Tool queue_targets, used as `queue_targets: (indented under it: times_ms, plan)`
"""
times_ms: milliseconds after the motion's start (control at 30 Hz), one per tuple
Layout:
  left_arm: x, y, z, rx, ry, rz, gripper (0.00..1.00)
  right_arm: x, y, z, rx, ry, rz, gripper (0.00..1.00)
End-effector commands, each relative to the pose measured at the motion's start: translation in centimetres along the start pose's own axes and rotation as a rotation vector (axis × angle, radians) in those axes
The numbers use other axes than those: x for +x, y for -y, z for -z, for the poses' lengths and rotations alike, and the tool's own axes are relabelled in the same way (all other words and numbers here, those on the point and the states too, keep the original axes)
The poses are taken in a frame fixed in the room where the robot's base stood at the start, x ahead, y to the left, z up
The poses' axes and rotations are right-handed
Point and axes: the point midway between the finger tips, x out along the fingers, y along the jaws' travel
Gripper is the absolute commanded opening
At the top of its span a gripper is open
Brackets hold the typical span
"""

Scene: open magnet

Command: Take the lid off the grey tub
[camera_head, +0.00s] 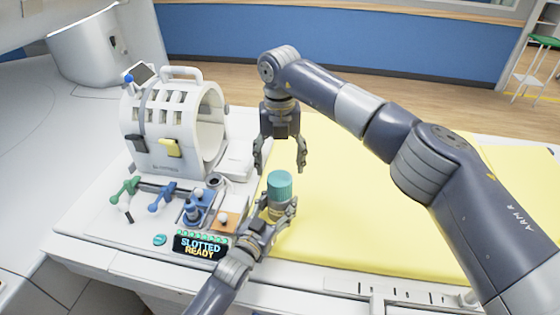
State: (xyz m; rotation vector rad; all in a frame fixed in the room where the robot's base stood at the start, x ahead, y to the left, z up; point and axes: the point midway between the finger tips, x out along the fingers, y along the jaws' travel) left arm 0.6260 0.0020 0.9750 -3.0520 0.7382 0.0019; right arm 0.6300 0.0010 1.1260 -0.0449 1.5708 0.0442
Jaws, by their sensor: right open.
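The grey tub (277,211) stands near the left edge of the yellow pad, with a ribbed teal lid (280,185) on top. My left gripper (279,208) reaches in from the bottom, with its fingers around the tub body below the lid. They appear closed on it and hide much of the tub. My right gripper (280,163) points down above the lid. Its two fingers are spread, nothing is between them, and their tips look a little higher than the lid.
A white ring-shaped coil (165,125) stands on the left. In front of it are a green handle (125,192), a blue handle (162,193), an orange block (228,220) and a display (201,247) reading "SLOTTED READY". The yellow pad (370,220) is clear to the right.

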Motion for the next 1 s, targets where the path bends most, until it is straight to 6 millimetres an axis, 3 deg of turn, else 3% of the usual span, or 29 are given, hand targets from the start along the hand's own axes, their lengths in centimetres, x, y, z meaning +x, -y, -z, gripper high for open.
queue_targets:
  times_ms: [700,1000]
  plan:
    - [0.07,0.00,0.27,0.000,-0.006,0.000,0.00,0.01,-0.02,0.03,1.333,-0.001,0.000,0.69]
    - [0.08,0.00,0.30,0.000,-0.006,0.000,0.00,-0.01,0.01,0.01,1.735,0.000,0.000,0.69]
